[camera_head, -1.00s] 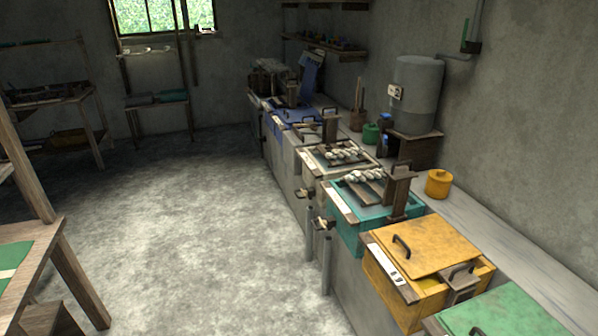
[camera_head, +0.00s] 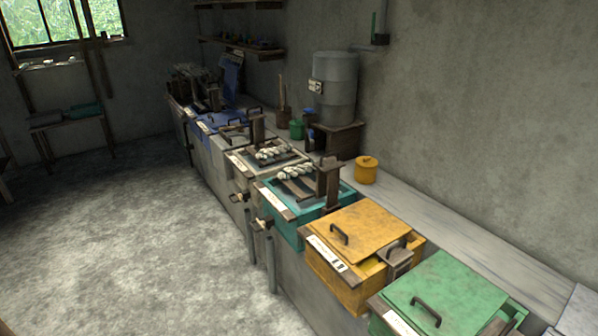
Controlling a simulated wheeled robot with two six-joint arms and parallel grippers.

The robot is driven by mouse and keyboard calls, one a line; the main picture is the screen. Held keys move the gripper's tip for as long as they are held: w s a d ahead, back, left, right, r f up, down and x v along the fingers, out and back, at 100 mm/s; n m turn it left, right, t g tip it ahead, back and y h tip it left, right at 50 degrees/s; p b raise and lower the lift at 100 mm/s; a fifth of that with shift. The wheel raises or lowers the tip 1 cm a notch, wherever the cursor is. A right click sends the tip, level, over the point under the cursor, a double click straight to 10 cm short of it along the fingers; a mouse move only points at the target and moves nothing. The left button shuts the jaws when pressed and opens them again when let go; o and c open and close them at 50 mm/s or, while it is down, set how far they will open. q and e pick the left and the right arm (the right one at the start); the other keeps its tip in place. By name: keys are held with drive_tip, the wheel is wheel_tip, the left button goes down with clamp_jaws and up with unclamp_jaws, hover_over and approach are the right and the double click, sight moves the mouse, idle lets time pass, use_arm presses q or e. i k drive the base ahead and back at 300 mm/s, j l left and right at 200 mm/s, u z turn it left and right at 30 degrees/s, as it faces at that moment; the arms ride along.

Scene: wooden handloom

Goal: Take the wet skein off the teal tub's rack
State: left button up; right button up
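The teal tub (camera_head: 285,224) stands in the row of tubs along the right wall, between a pale tub and a yellow tub. A dark wooden rack (camera_head: 298,188) lies over its top. A whitish twisted skein (camera_head: 294,171) lies across the far part of this rack. A dark upright wooden post (camera_head: 328,180) stands at the tub's right side. Neither of my grippers shows in the head view.
The pale tub (camera_head: 241,161) behind holds a similar whitish skein (camera_head: 271,153). The lidded yellow tub (camera_head: 343,275) and green tub (camera_head: 449,285) stand nearer. Taps and pipes (camera_head: 270,262) project at the front. The concrete floor (camera_head: 130,240) at left is clear.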

sight(285, 174)
drive_tip(key=i+j+z, duration=0.15)
drive_tip(key=z, duration=0.25)
drive_tip(key=i+j+z, duration=0.2)
drive_tip(key=z, duration=0.2)
